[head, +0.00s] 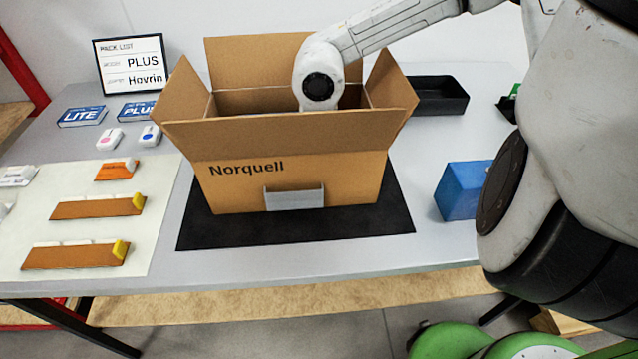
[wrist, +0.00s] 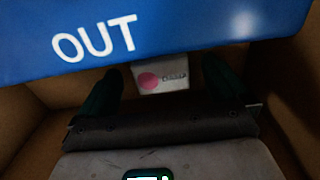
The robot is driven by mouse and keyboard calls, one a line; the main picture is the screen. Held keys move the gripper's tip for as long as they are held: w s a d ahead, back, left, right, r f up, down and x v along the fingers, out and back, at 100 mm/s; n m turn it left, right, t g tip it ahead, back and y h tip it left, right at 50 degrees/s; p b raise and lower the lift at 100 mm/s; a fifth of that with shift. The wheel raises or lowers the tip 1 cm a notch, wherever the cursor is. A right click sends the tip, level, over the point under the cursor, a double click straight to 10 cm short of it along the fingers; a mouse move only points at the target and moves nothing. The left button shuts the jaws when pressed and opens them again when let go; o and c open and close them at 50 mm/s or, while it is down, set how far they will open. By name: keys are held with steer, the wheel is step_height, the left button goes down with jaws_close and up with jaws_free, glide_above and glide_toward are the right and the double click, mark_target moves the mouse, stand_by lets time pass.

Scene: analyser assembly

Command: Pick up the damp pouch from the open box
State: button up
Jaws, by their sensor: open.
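The open cardboard box (head: 245,185), marked Norquell, stands on a black mat with its flaps up. My arm reaches down into it, and the box wall hides my gripper in the head view. In the wrist view my gripper (wrist: 165,90) is open inside the box, with dark green fingers apart. A small white pouch (wrist: 178,84) with a pink dot shows beyond and between the fingers; its lettering is too blurred to read.
A blue item (wrist: 200,30) lettered OUT fills the top of the wrist view, close to the fingers. On the table are white pouches with pink (head: 109,139) and blue (head: 150,135) dots, a black tray (head: 440,96) and a blue block (head: 460,190).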

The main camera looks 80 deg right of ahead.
steer(key=shift+f, duration=0.3)
steer(key=shift+c, duration=0.4)
steer(key=c, duration=1)
